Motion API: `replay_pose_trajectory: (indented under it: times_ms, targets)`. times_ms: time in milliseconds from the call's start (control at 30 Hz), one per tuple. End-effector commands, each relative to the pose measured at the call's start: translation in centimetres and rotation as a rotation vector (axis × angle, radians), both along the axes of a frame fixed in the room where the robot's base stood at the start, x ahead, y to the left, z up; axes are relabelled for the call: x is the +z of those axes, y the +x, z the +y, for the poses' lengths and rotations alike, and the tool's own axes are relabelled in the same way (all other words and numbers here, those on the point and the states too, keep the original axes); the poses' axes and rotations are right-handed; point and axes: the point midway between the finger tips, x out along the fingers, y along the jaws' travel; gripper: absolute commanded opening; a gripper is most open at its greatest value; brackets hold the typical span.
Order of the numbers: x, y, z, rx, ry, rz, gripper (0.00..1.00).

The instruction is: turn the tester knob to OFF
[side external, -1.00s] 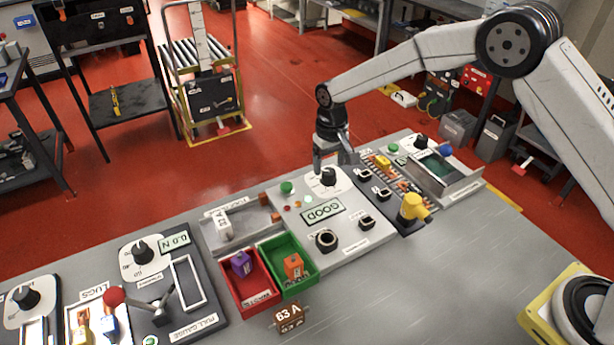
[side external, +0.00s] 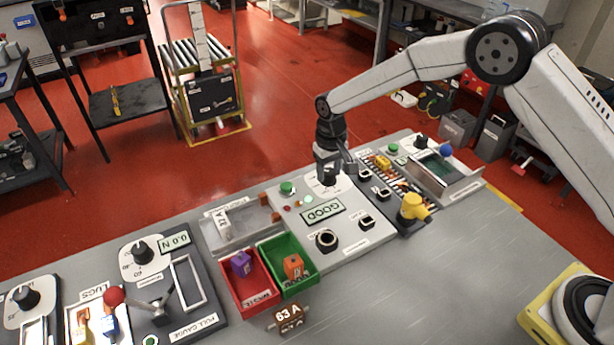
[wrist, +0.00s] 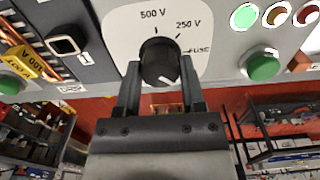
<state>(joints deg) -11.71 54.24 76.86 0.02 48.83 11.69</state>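The tester knob (wrist: 160,62) is black and round, on a pale panel with marks 500 V, 250 V and FUSE. Its white pointer mark is at the lower right in the wrist view, below FUSE. I see no OFF mark; part of the dial is hidden by my gripper. My gripper (wrist: 160,72) has one finger on each side of the knob, very close to it. I cannot tell if both fingers press on it. In the side view, my gripper (side external: 328,172) is down at the tester panel (side external: 350,235) and mostly covers the knob. The tester display reads GOOD (side external: 322,210).
A green button (side external: 287,188) and small lamps sit left of the knob. Black sockets and a yellow handle (side external: 412,207) are to the right. Red (side external: 236,303) and green (side external: 272,250) bins stand in front. The front bench is mostly clear.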

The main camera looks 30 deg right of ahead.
Motion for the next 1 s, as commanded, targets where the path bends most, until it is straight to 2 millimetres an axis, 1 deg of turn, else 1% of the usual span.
replay_pose_trajectory:
  times_ms: [33,67,100,133,367,900,1000]
  targets:
    - [0.01,0.0,0.0,0.0,0.0,0.0,0.32]
    - [0.01,0.0,0.0,0.0,0.0,0.0,0.22]
    - [0.01,0.0,0.0,0.0,0.0,0.0,0.1]
    - [0.01,0.0,0.0,0.0,0.0,0.0,0.02]
    - [0.02,0.0,-0.01,-0.041,0.0,0.0,0.02]
    - [0.04,0.0,-0.02,-0.435,0.0,0.0,0.02]
    - [0.04,0.0,-0.02,-0.482,-0.001,0.0,0.02]
